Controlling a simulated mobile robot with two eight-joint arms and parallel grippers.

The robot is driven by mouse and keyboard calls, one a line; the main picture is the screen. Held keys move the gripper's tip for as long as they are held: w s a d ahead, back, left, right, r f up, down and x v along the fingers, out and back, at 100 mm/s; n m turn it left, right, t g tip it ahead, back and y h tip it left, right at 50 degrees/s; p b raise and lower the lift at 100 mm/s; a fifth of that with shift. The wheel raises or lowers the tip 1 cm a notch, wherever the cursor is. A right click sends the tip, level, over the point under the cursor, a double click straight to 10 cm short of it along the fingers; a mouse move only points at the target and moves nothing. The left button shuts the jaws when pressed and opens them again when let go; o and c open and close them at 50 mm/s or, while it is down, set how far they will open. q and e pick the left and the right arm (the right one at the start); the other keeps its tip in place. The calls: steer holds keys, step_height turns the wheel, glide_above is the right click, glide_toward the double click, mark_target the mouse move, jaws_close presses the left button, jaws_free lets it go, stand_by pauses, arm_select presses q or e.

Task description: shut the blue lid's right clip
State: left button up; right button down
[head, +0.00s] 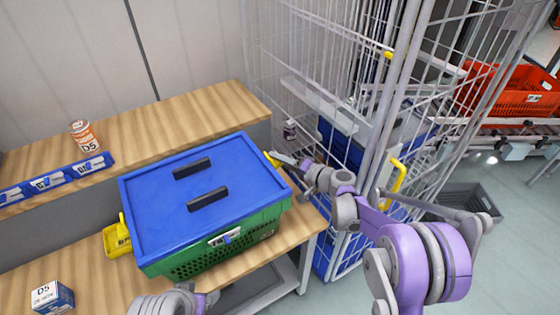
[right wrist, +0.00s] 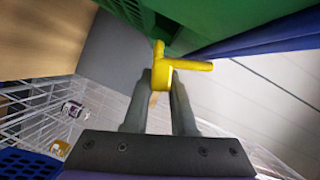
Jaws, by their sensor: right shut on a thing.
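The blue lid (head: 160,225) with two black handles lies on the green crate (head: 255,230) on the wooden bench. The right clip (head: 271,158), yellow, is at the lid's right edge, partly hidden by my gripper. In the right wrist view the yellow clip (right wrist: 163,68) sticks out beside the green crate wall and the blue lid edge. My right gripper (head: 280,160) has its two fingers closed around the clip's lower part; the fingertips (right wrist: 161,85) touch it. My left gripper is not in view; only a grey piece of my left arm shows at the bottom.
A yellow part (head: 117,238) stands at the crate's left side. A white-and-blue box (head: 52,297) is at front left. A wire cage (head: 340,130) stands close on the right.

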steer(key=shift+s+a+f+m+y+b, duration=0.15)
steer(key=shift+a+f+m+y+b, duration=0.1)
steer(key=shift+m+b, duration=0.25)
steer(key=shift+s+a+f+m+y+b, duration=0.15)
steer(key=shift+m+y+b, duration=0.15)
steer(key=shift+m, duration=0.2)
steer(key=shift+w, duration=0.1)
steer(key=c, duration=0.7)
jaws_free()
steer(key=shift+d, duration=0.1)
steer(key=b+v, duration=0.1)
steer(key=v, duration=0.9)
steer(key=shift+s+d, duration=0.2)
steer(key=shift+s, duration=0.15)
steer(key=shift+f, duration=0.1)
